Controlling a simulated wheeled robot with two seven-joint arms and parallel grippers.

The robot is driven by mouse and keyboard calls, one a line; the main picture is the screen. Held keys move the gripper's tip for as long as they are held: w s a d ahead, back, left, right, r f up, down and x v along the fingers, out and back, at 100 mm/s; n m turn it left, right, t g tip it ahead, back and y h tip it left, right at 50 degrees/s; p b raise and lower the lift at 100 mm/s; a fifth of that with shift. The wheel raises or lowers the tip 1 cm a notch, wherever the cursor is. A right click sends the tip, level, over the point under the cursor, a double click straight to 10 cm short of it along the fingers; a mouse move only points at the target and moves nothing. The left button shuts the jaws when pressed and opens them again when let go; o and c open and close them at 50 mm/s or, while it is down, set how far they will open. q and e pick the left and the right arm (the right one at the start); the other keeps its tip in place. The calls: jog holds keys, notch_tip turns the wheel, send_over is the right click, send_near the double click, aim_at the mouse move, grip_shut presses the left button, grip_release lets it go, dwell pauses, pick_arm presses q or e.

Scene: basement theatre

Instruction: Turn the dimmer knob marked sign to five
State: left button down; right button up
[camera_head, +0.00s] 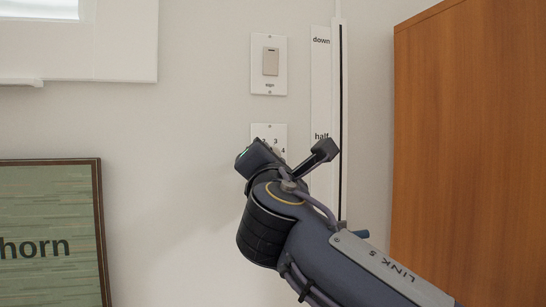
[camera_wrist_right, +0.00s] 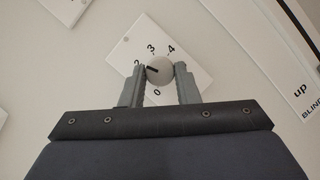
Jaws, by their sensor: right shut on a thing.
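The dimmer knob (camera_wrist_right: 159,72) is pale and round with a dark pointer mark, on a white plate (camera_wrist_right: 196,76) with printed numbers around it. In the right wrist view the mark points towards the 2; 0, 3 and 4 are also readable. My right gripper (camera_wrist_right: 160,76) has its fingers on either side of the knob, shut on it. In the head view the plate (camera_head: 260,129) is partly covered by my right gripper, and the knob and any label below it are hidden. The number 5 is not visible. My left gripper is not in view.
A wooden cabinet (camera_head: 470,140) stands at right; a framed "horn" picture (camera_head: 50,215) is at lower left.

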jog(key=m+g+p, duration=0.2)
jog(key=m+p, duration=0.1)
jog(key=m, duration=0.3)
jog(key=r+m+g+y+p, duration=0.1)
jog(key=m+g+p, duration=0.2)
jog(key=m, duration=0.4)
jog(key=m+g+p, duration=0.2)
jog(key=m+p, duration=0.1)
jog(key=m, duration=0.3)
jog(key=shift+w+d+r+m+y+p, duration=0.1)
jog(key=shift+d+r+m+y+p, duration=0.1)
jog(key=shift+m+y+p, duration=0.2)
jog(key=shift+d+m+g+y, duration=0.1)
jog(key=shift+m+g+y, duration=0.3)
jog(key=shift+m+y, duration=0.55)
jog(key=shift+f+m+g+y, duration=0.1)
jog(key=shift+m+g+y, duration=0.3)
jog(key=shift+m, duration=0.95)
jog(key=shift+y, duration=0.25)
jog(key=o, duration=1)
jog(key=shift+c, duration=0.2)
jog(key=shift+d, duration=0.1)
